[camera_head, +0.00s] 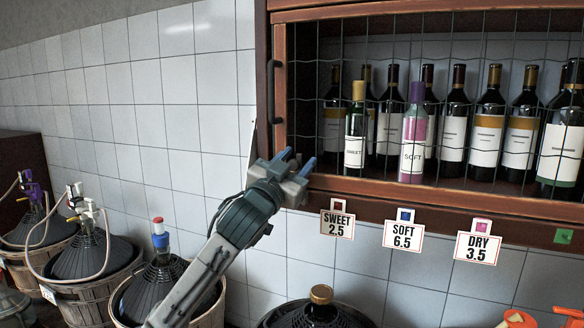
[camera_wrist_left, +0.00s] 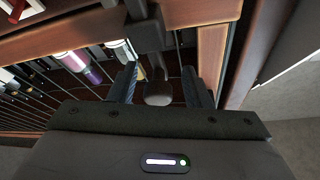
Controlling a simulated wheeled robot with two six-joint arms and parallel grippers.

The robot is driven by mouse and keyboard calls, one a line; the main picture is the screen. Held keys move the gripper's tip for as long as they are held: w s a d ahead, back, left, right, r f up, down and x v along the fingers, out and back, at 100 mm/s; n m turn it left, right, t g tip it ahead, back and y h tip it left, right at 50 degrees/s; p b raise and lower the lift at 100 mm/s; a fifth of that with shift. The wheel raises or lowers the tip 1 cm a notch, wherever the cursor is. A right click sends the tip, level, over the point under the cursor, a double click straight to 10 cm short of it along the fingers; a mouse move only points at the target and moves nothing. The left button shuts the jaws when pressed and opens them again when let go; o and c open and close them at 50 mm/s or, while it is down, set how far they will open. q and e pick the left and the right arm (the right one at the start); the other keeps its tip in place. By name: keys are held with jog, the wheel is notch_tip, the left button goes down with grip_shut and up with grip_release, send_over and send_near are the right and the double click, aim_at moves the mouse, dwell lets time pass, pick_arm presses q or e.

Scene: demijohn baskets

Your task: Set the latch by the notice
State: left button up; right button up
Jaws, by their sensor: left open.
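My left gripper (camera_head: 297,160) is at the lower left corner of the wooden wine cabinet's mesh door (camera_head: 280,100), its two blue fingertips apart. In the left wrist view the open fingers (camera_wrist_left: 161,84) stand on either side of a dark knob-like piece (camera_wrist_left: 158,96), which may be the latch; I cannot tell if they touch it. In the head view the gripper hides that spot. A thin pale sheet (camera_head: 253,143) at the cabinet's left side, seen nearly edge-on, may be the notice; its face does not show. My right gripper is out of view.
A dark handle (camera_head: 272,91) stands on the door's left edge. Several wine bottles stand behind the mesh. Price cards (camera_head: 404,229) hang under the shelf. Demijohns in baskets (camera_head: 90,265) stand below left; another demijohn (camera_head: 320,310) is below the cabinet.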

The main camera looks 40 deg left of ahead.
pick_arm(q)
jog(key=shift+s+f, duration=0.2)
jog(key=a+b+v, duration=0.1)
jog(key=b+v, duration=0.8)
jog(key=v, duration=0.1)
jog(key=shift+d, duration=0.45)
jog(key=shift+s, duration=0.15)
jog(key=shift+f, duration=0.15)
